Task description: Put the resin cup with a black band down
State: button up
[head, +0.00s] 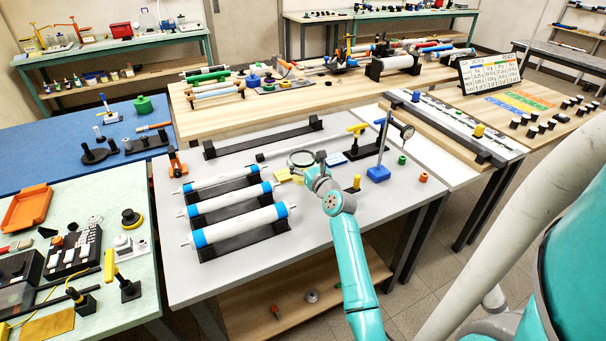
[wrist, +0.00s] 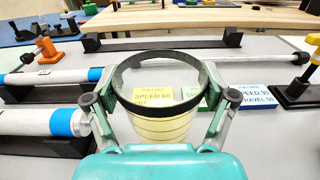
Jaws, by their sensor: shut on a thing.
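The resin cup with a black band (wrist: 158,128) is in the middle of the wrist view, pale and yellowish, with the dark band around its rim. My gripper (wrist: 159,97) is shut on it, one finger at each side of the band.
A yellow card (wrist: 152,94) and a blue card (wrist: 254,98) lie beyond the cup. White rollers with blue ends (head: 240,224) rest on black cradles at the left. A blue-based stand (head: 378,173) is at the right. The grey table's front right is clear.

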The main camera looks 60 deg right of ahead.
jog(key=shift+f, duration=2.3)
jog(key=shift+f, duration=0.25)
jog(key=o, duration=1.2)
jog(key=shift+c, duration=0.2)
